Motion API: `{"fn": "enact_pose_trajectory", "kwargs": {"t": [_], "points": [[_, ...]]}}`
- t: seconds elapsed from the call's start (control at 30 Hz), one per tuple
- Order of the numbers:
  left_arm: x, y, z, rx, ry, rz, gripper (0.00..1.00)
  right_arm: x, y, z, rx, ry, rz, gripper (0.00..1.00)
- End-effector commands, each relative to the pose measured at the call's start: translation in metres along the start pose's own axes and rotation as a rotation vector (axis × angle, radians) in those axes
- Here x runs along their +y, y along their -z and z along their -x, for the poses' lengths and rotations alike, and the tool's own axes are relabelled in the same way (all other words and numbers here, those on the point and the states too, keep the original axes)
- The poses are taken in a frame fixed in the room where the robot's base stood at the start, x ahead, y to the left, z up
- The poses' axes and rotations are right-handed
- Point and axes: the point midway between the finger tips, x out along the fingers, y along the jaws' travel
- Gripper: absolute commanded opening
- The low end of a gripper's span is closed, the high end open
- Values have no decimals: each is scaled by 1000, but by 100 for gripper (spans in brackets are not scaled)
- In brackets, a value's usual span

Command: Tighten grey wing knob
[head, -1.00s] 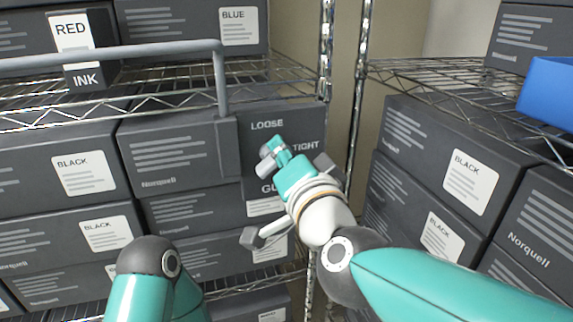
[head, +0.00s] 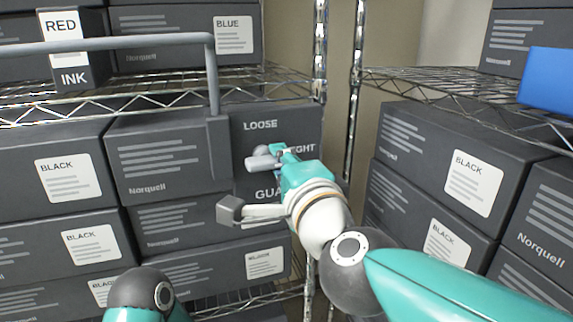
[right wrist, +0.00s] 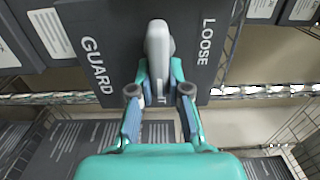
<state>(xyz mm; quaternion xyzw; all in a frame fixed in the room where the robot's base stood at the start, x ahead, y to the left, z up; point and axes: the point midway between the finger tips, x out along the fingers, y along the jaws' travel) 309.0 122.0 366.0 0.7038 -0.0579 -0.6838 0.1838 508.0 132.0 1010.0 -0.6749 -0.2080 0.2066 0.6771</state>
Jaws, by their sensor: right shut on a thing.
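The grey wing knob (head: 262,161) sticks out from a dark panel (head: 300,120) marked LOOSE, TIGHT and GUARD. In the head view its visible wing points left, roughly level, below the word LOOSE. My right gripper (head: 284,155) reaches in from the right and is shut on the knob. In the right wrist view the knob (right wrist: 158,45) stands upright between the two fingers (right wrist: 159,78) and hides most of the word TIGHT. Of my left arm only a rounded grey and teal part shows at the bottom left; its gripper is out of view.
A grey rail (head: 110,45) crosses in front of the upper left shelf and bends down beside the panel. Wire shelves hold dark boxes (head: 155,160) on both sides. A blue bin (head: 547,82) sits at the upper right. A narrow gap separates the racks.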

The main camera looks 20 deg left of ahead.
Motion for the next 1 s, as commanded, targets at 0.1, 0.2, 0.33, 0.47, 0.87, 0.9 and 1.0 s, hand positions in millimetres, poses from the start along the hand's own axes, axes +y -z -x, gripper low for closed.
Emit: {"fn": "enact_pose_trajectory", "kwargs": {"t": [0.1,0.2,0.33,0.47,0.87,0.9,1.0], "points": [[0,0,0,0,0,0,39,0,0,-1,1,0,-15,0],[0,0,0,0,0,0,39,0,0,-1,1,0,-18,0],[0,0,0,0,0,0,39,0,0,-1,1,0,-18,0],[0,0,0,0,0,0,39,0,0,-1,1,1,-18,20],[0,0,0,0,0,0,39,0,0,0,1,0,-14,42],[0,0,0,0,0,0,39,0,0,1,1,1,-14,42],[0,0,0,0,0,0,39,-1,0,5,1,2,-14,42]]}}
